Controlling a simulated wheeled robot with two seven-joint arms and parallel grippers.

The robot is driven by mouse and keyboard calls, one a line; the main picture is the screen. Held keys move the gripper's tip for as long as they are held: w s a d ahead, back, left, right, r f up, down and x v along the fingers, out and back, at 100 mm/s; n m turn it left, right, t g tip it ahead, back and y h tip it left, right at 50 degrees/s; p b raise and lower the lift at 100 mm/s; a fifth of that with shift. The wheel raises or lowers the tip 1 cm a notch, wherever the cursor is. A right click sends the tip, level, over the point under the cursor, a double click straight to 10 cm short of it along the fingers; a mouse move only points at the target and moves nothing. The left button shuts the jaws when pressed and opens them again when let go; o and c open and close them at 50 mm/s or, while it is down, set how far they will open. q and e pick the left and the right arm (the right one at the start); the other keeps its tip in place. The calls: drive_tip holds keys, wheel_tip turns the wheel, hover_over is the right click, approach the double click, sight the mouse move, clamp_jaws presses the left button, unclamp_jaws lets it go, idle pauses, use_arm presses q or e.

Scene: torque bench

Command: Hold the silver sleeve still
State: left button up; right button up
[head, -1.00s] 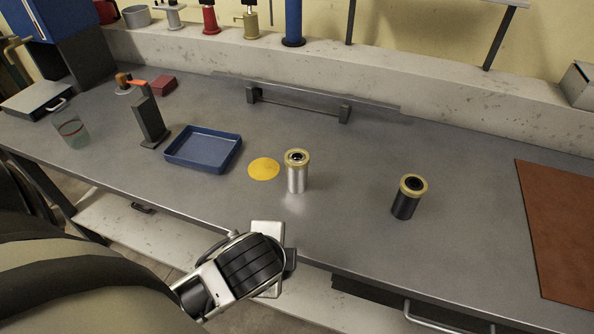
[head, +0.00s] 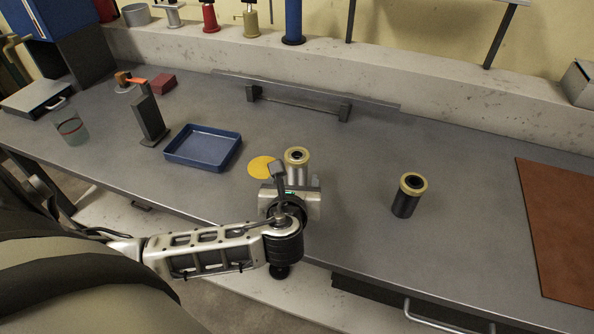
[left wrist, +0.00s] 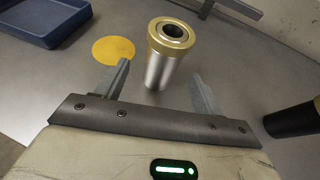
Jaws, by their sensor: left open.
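The silver sleeve (head: 297,168) stands upright on the grey bench, with a brass-coloured ring and a dark centre on top. In the left wrist view the silver sleeve (left wrist: 158,68) stands ahead of my left gripper (left wrist: 160,80), between the lines of its two fingers. The fingers are open, with a gap on both sides of the sleeve. In the head view my left gripper (head: 288,178) is at the near side of the sleeve and hides its lower part. My right gripper is not in view.
A black sleeve (head: 407,197) with a brass ring stands to the right. A yellow disc (head: 261,166) lies just left of the silver sleeve, and a blue tray (head: 203,147) is farther left. A brown mat (head: 560,230) covers the right end. The bench between black sleeve and mat is clear.

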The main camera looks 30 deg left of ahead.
sight(299, 149)
use_arm(q)
drive_tip(key=x, duration=0.7)
drive_tip(key=shift+w+d+f, duration=0.15)
drive_tip(key=shift+f, duration=0.25)
drive_tip(key=shift+c, duration=0.3)
drive_tip(key=shift+r, duration=0.1)
drive_tip(key=c, duration=1.3)
drive_tip(key=shift+r, duration=0.1)
drive_tip(key=shift+r, duration=0.6)
drive_tip(key=s+r, duration=0.1)
drive_tip(key=r, duration=0.1)
drive_tip(key=s+d+r, duration=0.1)
drive_tip(key=r, duration=0.1)
drive_tip(key=s+d+r+p, duration=0.1)
drive_tip(key=r, duration=0.2)
drive_tip(key=shift+s+d, duration=0.1)
drive_tip(key=shift+s, duration=0.15)
drive_tip(key=v, duration=1)
drive_tip(key=shift+s+d+r, duration=0.2)
drive_tip(key=shift+d+r, duration=0.05)
drive_tip(key=shift+r, duration=0.15)
